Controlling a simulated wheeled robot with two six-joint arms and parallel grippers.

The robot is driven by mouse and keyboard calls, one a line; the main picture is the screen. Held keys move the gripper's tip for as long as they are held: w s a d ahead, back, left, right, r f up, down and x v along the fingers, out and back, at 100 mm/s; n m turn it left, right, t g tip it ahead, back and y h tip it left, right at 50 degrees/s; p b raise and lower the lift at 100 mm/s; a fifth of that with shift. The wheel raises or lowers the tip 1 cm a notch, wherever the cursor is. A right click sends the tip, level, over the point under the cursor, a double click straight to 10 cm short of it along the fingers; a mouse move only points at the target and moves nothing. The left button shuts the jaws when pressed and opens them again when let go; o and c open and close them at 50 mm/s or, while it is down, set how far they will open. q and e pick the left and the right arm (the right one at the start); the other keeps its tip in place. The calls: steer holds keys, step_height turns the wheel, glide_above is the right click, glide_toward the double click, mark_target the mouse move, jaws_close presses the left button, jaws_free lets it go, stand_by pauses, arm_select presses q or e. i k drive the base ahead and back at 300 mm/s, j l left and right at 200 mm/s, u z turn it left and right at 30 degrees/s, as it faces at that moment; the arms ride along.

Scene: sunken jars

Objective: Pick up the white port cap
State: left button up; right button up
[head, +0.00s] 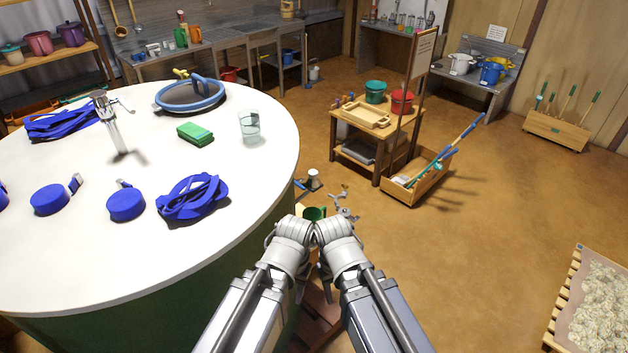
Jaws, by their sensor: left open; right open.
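I cannot pick out a white port cap for certain. A small white and dark item (313,178) stands on the floor beyond the round table, too small to identify. My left gripper (300,288) and my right gripper (326,283) are close together at the bottom centre, right of the table edge. Both are largely hidden below their pale wrists. Both are open, and I see nothing held in them.
The round white table (80,255) carries blue round pieces (126,205), blue straps (193,197), a green sponge (195,133), a glass (249,126) and a blue ring (190,96). Small items lie on the floor ahead.

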mark_target(313, 182)
steer(key=i+l+z, duration=0.35)
steer(key=i+l, duration=0.2)
steer(key=i+l+z, duration=0.35)
steer(key=i, duration=0.3)
steer(key=i+u, duration=0.15)
steer(key=u, duration=0.3)
steer(key=i+l+u, duration=0.15)
steer(key=u, duration=0.3)
steer(key=i+l+u, duration=0.1)
steer(key=u, duration=0.35)
steer(key=i+l+u, duration=0.1)
steer(key=l+u, duration=0.2)
steer(key=u, duration=0.15)
steer(key=l+u, duration=0.2)
steer(key=u, duration=0.3)
steer(key=l+u, duration=0.3)
steer(key=u, duration=0.15)
steer(key=i, duration=0.05)
